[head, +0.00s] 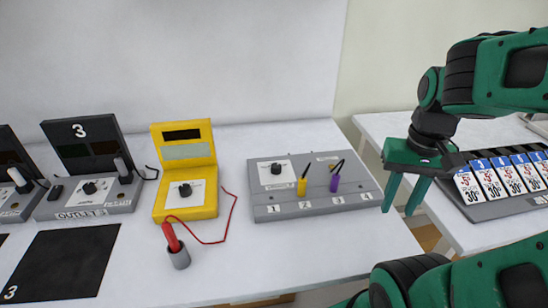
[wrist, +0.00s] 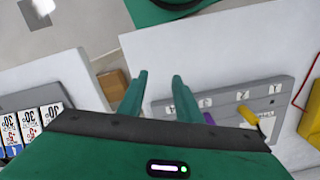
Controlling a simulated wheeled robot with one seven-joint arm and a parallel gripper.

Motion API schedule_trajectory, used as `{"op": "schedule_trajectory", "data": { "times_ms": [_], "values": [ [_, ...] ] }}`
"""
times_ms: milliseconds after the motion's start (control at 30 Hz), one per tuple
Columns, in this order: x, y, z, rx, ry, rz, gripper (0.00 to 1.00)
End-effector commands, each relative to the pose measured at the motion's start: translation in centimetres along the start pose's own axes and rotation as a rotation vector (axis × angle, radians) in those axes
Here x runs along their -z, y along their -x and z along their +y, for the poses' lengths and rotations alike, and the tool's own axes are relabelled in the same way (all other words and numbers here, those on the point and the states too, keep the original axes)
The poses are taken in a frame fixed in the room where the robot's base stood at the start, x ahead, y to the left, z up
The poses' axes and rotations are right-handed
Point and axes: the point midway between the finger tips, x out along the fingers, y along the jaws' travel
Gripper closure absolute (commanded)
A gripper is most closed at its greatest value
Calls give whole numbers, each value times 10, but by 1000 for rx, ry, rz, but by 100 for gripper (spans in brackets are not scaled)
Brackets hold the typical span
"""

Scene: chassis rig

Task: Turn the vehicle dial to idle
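Several units on the table carry a black dial, and I cannot read which one is the vehicle dial. A grey panel (head: 315,205) numbered 1 to 4 has a black dial (head: 276,169) on a white plate at its upper left. A yellow case (head: 185,205) has a black dial (head: 184,190) on a white plate. A grey outlet unit marked 3 (head: 88,206) has another dial (head: 90,187). My gripper (head: 401,200) hangs open and empty, right of the grey panel. The wrist view shows its two fingers apart (wrist: 158,85) beside the panel.
A yellow plug (head: 302,187) and a purple plug (head: 335,183) stand on the grey panel. A red probe (head: 170,237) sits in a grey cup, its cable trailing. A card tray (head: 505,185) lies on the right table. A gap separates the tables.

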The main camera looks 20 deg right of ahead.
Motion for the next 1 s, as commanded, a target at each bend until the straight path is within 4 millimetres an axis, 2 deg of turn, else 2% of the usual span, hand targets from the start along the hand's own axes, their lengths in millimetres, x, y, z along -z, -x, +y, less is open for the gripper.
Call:
{"op": "schedule_trajectory", "data": {
  "times_ms": [167,200,300,367,467,567,700,800,900,1000],
  "values": [
    [0,0,0,0,0,0,69],
    [0,0,0,0,-1,0,59],
    [-5,8,3,4,-8,14,57],
    [4,13,-3,-2,-22,17,57],
    [31,25,-23,-18,-71,21,57],
    [65,40,-59,-31,-136,30,57],
    [108,55,-129,-35,-231,41,57],
    [129,59,-182,-27,-293,41,57],
    [141,61,-228,-15,-343,36,57],
    [146,60,-263,-6,-383,28,57]
  ]
}}
